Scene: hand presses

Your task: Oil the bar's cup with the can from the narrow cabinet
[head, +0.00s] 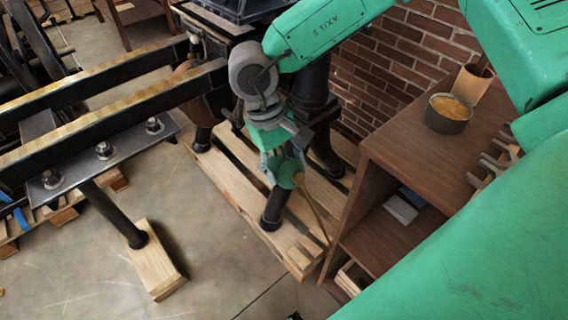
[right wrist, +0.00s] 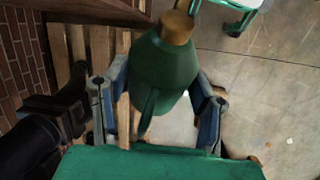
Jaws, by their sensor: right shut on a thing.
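My right gripper (head: 276,160) hangs at the centre of the head view, beside the press legs and left of the narrow cabinet. It is shut on the green oil can (head: 290,174), whose thin brass spout (head: 314,208) slants down to the right. In the right wrist view the can (right wrist: 165,75) sits between the two fingers of the gripper (right wrist: 158,100), with its brass collar (right wrist: 177,27) at the top. Two long dark bars (head: 110,128) with worn yellowish tops run in from the left. I cannot make out an oil cup on them. My left gripper is not in view.
The brown wooden cabinet (head: 400,150) stands at right; a tin (head: 447,113) and a cardboard tube (head: 472,82) are on top. The press stands on a wooden pallet (head: 235,185). A post on a wood block (head: 155,262) props the bars. Bare floor (head: 75,255) lies front left.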

